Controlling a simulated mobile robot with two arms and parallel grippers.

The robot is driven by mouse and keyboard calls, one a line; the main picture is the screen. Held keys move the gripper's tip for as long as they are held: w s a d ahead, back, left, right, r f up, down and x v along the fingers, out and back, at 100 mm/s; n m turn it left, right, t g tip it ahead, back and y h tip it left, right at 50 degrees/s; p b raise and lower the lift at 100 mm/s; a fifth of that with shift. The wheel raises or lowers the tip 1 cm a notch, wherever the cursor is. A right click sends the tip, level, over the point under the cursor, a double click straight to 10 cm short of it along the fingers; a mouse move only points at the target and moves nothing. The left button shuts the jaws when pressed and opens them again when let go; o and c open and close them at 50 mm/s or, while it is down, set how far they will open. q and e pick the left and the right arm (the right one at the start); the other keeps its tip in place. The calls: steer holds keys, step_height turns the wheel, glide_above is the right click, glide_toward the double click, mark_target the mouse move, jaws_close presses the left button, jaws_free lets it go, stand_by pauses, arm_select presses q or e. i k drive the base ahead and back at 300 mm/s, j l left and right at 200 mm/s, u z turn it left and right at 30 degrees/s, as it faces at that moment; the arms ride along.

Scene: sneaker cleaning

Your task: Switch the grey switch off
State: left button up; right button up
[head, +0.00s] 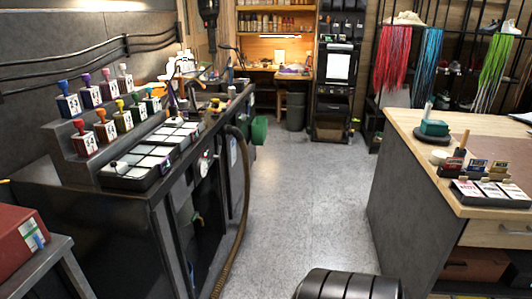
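I cannot make out a grey switch for certain in the head view. A small round white fitting (204,166) with a dark mark sits on the front side of the dark counter (130,225) at left. It is too small to tell whether it is a dial or a switch. Neither of my grippers is in view.
Several stamps (98,93) and white pads (130,171) stand on the counter; a brown hose (243,205) hangs beside it. A wood-topped workbench (425,150) stands at right. The grey floor (300,190) between is clear, except for a black ribbed object (350,284) at the bottom.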

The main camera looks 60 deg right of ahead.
mark_target(214, 157)
steer(key=z, duration=1.75)
steer(key=i+l+z, duration=0.35)
steer(key=i, duration=0.7)
steer(key=i+z, duration=0.3)
steer(key=i, duration=0.75)
steer(key=i+l+u, duration=0.1)
steer(key=i+u, duration=0.2)
steer(key=i, duration=0.25)
steer(key=i+l+u, duration=0.35)
steer(key=i, duration=0.2)
steer(key=i+l+u, duration=0.3)
steer(key=i, duration=0.2)
steer(key=i+l+u, duration=0.2)
steer(key=u, duration=0.15)
steer(key=i+l+u, duration=0.35)
steer(key=l+u, duration=0.35)
steer(key=i+l+u, duration=0.2)
steer(key=l+u, duration=0.5)
steer(key=i+l+u, duration=0.1)
steer(key=l+u, duration=0.3)
steer(key=l, duration=0.1)
